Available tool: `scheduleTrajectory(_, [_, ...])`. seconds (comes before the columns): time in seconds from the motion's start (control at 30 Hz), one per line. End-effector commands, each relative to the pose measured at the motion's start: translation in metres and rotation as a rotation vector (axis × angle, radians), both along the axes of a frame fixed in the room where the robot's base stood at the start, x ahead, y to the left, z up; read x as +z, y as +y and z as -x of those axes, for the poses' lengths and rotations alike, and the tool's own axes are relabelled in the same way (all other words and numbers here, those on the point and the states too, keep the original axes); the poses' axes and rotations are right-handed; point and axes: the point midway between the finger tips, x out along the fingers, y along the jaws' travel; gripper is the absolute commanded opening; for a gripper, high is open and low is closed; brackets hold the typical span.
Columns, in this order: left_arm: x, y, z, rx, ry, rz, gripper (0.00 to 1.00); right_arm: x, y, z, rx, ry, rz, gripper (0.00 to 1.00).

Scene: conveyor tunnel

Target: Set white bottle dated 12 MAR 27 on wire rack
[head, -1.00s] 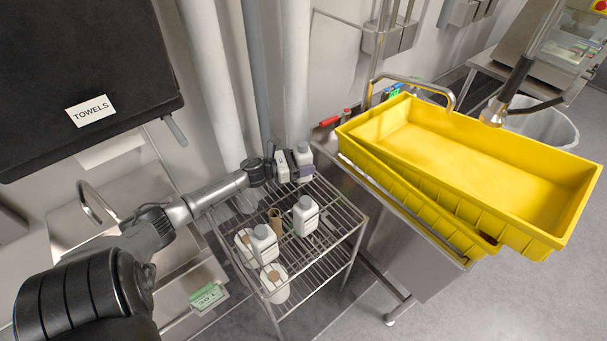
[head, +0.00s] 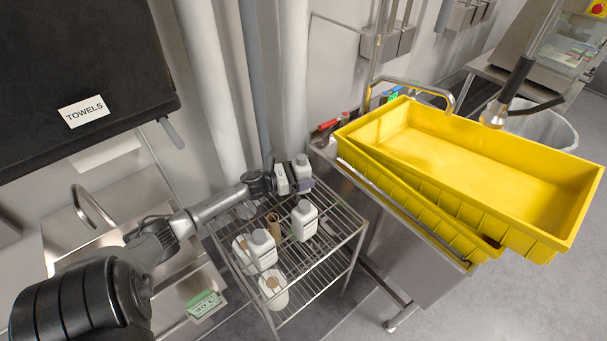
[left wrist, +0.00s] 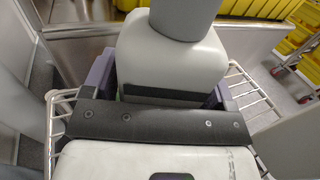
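A white bottle (head: 300,172) with a grey cap is in my left gripper (head: 300,186) at the back corner of the wire rack (head: 338,254). In the left wrist view this bottle (left wrist: 172,58) stands upright between the purple fingers (left wrist: 160,92), which are closed against its sides. Its base is hidden, so I cannot tell if it touches the rack. Two similar white bottles stand on the rack, one at the right (head: 304,221) and one nearer the front (head: 262,250). No date is readable on any bottle. My right gripper is not in view.
A brown object (head: 273,227) stands between the rack bottles, and white round containers (head: 274,294) sit lower. Yellow crates (head: 545,240) rest on the steel sink unit right of the rack. A black towel box (head: 80,60) hangs upper left. The rack's right part is bare.

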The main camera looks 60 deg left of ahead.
Motion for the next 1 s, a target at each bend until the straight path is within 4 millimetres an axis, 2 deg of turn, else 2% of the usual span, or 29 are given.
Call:
scheduleTrajectory(0.13, [0.000,0.000,0.000,0.000,0.000,0.000,0.91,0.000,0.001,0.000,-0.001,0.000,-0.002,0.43])
scheduleTrajectory(0.43, [0.006,0.000,0.000,0.000,0.000,0.000,0.91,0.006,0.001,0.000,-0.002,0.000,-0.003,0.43])
scheduleTrajectory(0.8, [0.003,0.013,0.051,0.001,0.002,0.000,0.91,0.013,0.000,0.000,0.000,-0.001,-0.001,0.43])
scheduleTrajectory(1.0, [0.003,0.018,0.068,0.000,0.001,0.000,0.91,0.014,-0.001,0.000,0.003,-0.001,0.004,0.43])
